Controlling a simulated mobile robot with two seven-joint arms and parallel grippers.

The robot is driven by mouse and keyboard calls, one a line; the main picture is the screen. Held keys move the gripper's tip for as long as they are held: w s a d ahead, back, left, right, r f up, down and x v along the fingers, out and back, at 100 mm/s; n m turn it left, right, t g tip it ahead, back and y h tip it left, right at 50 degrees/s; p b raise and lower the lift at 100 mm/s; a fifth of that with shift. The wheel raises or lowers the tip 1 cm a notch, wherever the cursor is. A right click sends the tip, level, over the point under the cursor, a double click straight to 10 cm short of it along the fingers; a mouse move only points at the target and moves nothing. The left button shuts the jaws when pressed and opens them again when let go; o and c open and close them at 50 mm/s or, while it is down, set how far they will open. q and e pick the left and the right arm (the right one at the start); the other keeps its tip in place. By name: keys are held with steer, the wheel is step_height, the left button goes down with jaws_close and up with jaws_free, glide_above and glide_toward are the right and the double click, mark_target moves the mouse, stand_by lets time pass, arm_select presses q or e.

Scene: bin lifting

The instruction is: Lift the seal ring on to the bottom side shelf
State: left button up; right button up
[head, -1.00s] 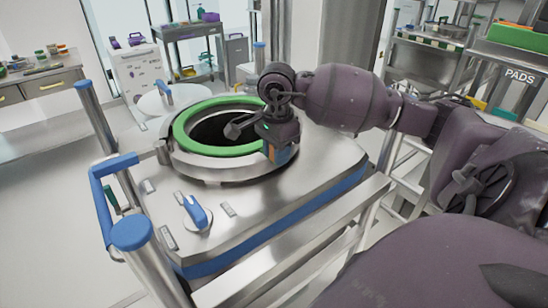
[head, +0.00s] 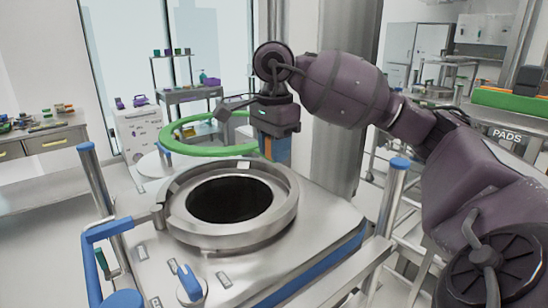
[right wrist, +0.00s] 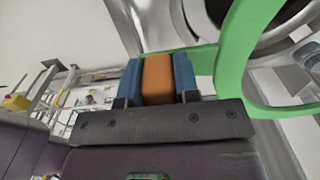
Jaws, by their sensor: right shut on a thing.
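In the right wrist view the gripper's blue fingers (right wrist: 158,80) are shut on an orange block (right wrist: 157,78) joined to the green ring (right wrist: 230,50). My left gripper is not in view. The bottom side shelf cannot be made out for certain.
The machine has blue-capped posts (head: 398,165) and a blue handle (head: 100,235) at the left. A steel rail (head: 325,265) runs along its front right. A shelf cart (head: 185,95) and drawer cabinet (head: 135,130) stand behind. A bench marked PADS stands right.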

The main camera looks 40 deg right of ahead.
stand_by(0.3)
steer(key=shift+r, duration=0.15)
steer(key=shift+r, duration=0.2)
steer(key=shift+r+p, duration=1)
steer(key=shift+r, duration=0.65)
